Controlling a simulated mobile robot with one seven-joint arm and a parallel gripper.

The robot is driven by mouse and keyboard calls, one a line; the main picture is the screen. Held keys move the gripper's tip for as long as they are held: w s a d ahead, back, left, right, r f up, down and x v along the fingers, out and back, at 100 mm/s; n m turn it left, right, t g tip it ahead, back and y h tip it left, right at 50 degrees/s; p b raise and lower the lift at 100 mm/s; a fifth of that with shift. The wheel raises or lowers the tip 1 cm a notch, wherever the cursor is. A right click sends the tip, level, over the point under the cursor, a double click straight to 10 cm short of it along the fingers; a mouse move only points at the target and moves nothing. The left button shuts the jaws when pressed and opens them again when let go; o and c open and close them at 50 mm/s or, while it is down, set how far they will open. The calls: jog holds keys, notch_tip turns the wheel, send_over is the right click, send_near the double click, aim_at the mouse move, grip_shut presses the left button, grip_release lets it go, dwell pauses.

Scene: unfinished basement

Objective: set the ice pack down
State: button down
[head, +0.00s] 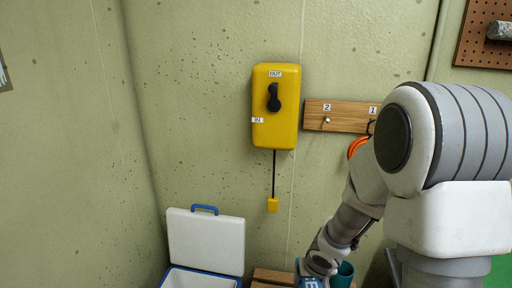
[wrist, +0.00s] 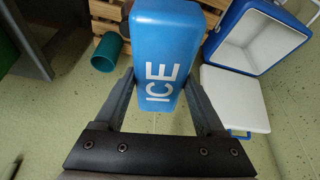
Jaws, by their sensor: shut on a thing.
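A blue ice pack (wrist: 158,50) with white letters "ICE" is held in my gripper (wrist: 163,95). In the wrist view the two dark fingers press on its left and right sides, and it hides much of what lies behind it. In the head view only a small blue part of the ice pack (head: 312,282) shows at the bottom edge, under my wrist. A wooden slatted surface (wrist: 108,14) lies behind the ice pack in the wrist view. I cannot tell whether the ice pack touches it.
An open blue and white cooler (head: 202,279) with its lid (head: 206,239) raised stands left of my gripper. A teal cup (head: 343,274) is right of it. A yellow box (head: 275,105) with a black lever and a wooden hook board (head: 338,115) are on the wall.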

jog(key=shift+p+v, duration=0.45)
jog(key=shift+v, duration=0.35)
jog(key=shift+f, duration=0.2)
dwell(0.5)
